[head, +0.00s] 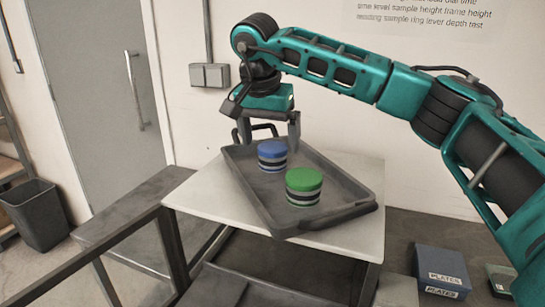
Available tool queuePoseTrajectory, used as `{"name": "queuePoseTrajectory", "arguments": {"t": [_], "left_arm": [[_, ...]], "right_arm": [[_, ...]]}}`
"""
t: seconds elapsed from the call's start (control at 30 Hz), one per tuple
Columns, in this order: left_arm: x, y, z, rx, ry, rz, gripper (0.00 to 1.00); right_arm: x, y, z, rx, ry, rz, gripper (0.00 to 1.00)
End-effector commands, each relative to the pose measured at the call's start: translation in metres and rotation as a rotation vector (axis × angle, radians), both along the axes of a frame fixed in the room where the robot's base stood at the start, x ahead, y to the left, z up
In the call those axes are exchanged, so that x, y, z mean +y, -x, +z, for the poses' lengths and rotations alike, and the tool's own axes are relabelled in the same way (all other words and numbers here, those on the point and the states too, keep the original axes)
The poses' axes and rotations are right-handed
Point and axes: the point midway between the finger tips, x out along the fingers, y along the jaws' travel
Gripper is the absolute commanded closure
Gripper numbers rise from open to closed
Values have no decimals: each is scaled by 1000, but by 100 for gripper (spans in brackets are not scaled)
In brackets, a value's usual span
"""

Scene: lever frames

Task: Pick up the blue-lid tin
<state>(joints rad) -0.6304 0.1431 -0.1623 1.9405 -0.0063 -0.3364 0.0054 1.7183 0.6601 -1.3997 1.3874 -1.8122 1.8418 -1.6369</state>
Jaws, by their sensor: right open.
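The blue-lid tin (272,156) stands upright in a dark tray (345,188), toward its back left. A green-lid tin (303,187) with dark and light bands stands in the same tray, in front and to the right of it. My right gripper (268,136) is above and behind the blue-lid tin, pointing down, with its jaws apart and nothing between them. A gap to the tin is hard to judge from this view. My left gripper is not in view.
The tray sits on a white-topped table (205,196). A dark rail (125,225) runs at the left. A black bin (35,215) stands on the floor by a grey door (95,90). Boxes labelled PLATES (442,270) lie at the lower right. The wall is close behind the table.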

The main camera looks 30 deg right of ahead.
Motion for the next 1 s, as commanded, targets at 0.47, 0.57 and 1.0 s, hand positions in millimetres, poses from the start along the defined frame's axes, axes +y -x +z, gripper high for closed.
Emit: {"name": "queuePoseTrajectory", "arguments": {"t": [0.47, 0.57, 1.0], "left_arm": [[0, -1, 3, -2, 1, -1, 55], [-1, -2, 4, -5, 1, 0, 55], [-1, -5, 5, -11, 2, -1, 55]], "right_arm": [[-17, -19, -47, 0, 0, 1, 4], [-18, -19, -48, -2, -1, 1, 4], [-18, -19, -47, -1, -1, 0, 34]]}}
